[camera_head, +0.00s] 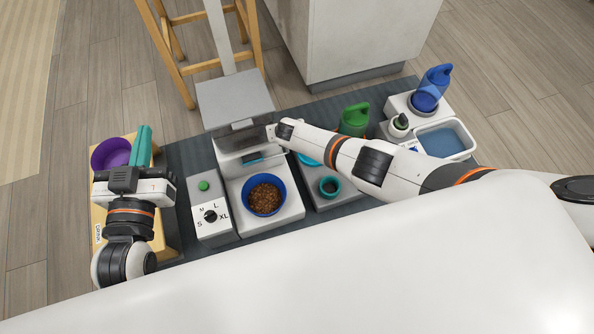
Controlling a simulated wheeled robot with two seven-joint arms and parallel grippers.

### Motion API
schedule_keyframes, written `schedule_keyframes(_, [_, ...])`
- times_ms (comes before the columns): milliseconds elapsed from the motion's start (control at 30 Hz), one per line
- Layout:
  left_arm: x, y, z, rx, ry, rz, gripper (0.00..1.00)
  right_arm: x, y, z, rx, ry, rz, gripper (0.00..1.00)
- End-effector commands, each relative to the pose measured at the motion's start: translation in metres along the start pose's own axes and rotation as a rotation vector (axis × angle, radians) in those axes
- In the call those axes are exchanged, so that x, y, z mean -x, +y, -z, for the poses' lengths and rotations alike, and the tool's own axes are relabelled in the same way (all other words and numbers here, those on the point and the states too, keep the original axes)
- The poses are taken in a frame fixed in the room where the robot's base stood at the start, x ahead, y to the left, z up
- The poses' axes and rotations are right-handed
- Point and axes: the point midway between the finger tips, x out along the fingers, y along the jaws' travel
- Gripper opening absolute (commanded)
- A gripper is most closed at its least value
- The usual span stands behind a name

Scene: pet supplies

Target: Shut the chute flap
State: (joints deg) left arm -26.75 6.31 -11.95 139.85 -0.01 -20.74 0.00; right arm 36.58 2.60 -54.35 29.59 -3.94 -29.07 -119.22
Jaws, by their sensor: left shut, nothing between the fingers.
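The feeding machine (228,160) stands near the middle of the mat, with a flat grey top (235,98) and a dark band below it. A small teal-blue piece (252,158) shows at its front, above the blue bowl (264,213) of brown kibble. I cannot tell for certain which piece is the chute flap or how far open it stands. My left gripper (127,176) is shut and empty, to the left of the machine and apart from it. My right arm (375,165) reaches in from the right to the machine's right side; its fingers are hidden.
A control box (211,217) with a green button and a size dial stands left of the bowl. A purple bowl (111,154) and a teal object (141,146) are by my left gripper.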

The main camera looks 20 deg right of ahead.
Motion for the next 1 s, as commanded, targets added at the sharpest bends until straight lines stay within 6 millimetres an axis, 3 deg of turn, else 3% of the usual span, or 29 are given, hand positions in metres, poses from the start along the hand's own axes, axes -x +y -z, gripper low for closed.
schedule_keyframes(433, [0.000,0.000,0.001,0.000,0.018,0.000,0.00,0.002,0.000,0.000,0.000,0.000,0.000,0.00])
schedule_keyframes(767, [0.018,0.009,0.048,-0.004,0.345,-0.021,0.00,0.016,0.001,0.001,0.001,-0.001,0.000,0.00])
schedule_keyframes(1000, [0.049,0.015,0.085,-0.003,0.627,-0.038,0.00,0.028,0.000,0.001,0.000,-0.001,0.000,0.00])
